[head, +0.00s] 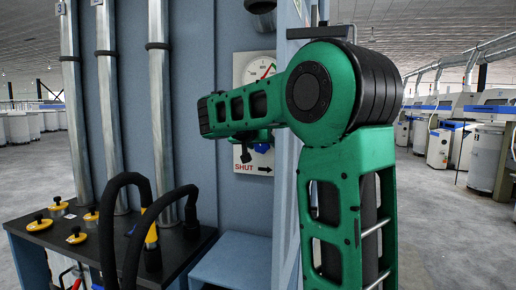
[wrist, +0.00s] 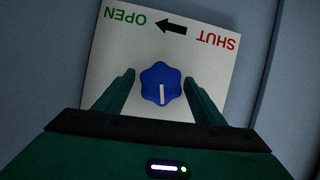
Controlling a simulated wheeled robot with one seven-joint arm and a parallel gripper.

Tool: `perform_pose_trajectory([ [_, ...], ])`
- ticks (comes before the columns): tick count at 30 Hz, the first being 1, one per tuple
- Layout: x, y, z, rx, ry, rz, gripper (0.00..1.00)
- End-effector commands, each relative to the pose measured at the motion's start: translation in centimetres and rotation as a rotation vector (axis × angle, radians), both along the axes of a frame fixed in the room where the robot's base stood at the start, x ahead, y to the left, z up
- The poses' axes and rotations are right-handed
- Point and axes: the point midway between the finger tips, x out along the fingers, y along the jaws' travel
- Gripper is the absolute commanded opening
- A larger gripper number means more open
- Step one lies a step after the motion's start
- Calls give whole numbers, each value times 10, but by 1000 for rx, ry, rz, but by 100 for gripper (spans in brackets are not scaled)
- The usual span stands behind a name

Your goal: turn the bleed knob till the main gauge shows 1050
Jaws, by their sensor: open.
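The bleed knob is a blue lobed knob (wrist: 161,84) with a white pointer line, on a white plate (wrist: 185,45) marked OPEN in green and SHUT in red, with a black arrow. The plate appears upside down in the wrist view. My gripper (wrist: 161,80) is open, with one finger on each side of the knob and a gap on both sides. In the head view my gripper (head: 248,150) is in front of the plate, and only a little blue of the knob shows. A gauge (head: 254,68) is above, partly covered by my arm; its reading cannot be made out.
A blue-grey cabinet panel (head: 220,40) carries the gauge and plate. Grey vertical pipes (head: 108,100), black hoses (head: 165,205) and a dark bench with yellow knobs (head: 40,222) stand at the left. Open floor and machines (head: 487,160) lie at the right.

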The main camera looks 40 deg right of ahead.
Motion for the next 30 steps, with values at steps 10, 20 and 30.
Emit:
perform_pose_trajectory([
  [10,1,-1,0,-1,-1,1,51],
  [20,1,-1,0,10,-21,1,23],
  [30,0,-1,0,38,-69,1,23],
])
